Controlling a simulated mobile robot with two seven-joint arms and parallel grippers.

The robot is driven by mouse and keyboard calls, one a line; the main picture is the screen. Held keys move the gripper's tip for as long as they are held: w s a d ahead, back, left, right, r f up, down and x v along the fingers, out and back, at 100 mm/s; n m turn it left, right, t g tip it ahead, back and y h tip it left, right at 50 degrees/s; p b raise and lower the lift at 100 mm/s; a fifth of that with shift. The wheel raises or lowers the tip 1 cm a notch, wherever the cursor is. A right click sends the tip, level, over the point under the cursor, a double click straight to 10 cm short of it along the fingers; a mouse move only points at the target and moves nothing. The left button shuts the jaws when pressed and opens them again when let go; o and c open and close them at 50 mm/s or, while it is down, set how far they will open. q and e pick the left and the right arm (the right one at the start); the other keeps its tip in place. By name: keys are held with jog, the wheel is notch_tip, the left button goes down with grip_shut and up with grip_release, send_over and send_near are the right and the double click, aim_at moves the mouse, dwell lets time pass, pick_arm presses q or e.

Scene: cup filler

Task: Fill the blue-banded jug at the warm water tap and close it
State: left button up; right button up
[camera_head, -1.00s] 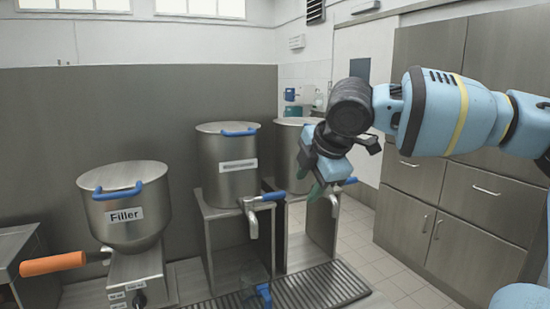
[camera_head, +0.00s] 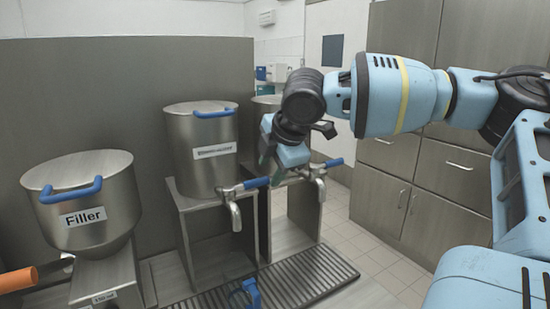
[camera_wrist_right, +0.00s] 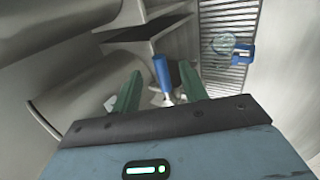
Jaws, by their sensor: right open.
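The jug (camera_head: 238,299) is clear with a blue handle and stands on the slatted drain grate, partly cut off by the head view's lower edge. It also shows in the right wrist view (camera_wrist_right: 241,54). A metal tap (camera_head: 235,213) with a blue lever (camera_head: 257,182) sticks out from the middle steel tank. My right gripper (camera_head: 268,166) is open, close to this lever. In the right wrist view a blue lever (camera_wrist_right: 162,75) lies between the open green fingers (camera_wrist_right: 160,72), with no clear contact. My left gripper is not in view.
A second tap (camera_head: 320,188) with a blue lever is just right of my right gripper. The middle tank (camera_head: 203,150) has an unreadable label. A steel filler hopper (camera_head: 85,195) stands at left with an orange handle (camera_head: 17,280). The grate (camera_head: 310,279) is clear right of the jug.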

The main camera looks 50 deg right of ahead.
aim_at(266, 178)
jog(key=shift+x, duration=1.5)
grip_shut()
jog(key=shift+s+a+m+g+h, duration=0.2)
jog(key=shift+s+a+m+h, duration=0.25)
jog(key=shift+m, duration=0.4)
jog(key=shift+s+a+m+g+h, duration=0.2)
jog(key=shift+s+a+m+h, duration=0.2)
jog(key=shift+s+m, duration=0.35)
jog(key=shift+w, duration=0.15)
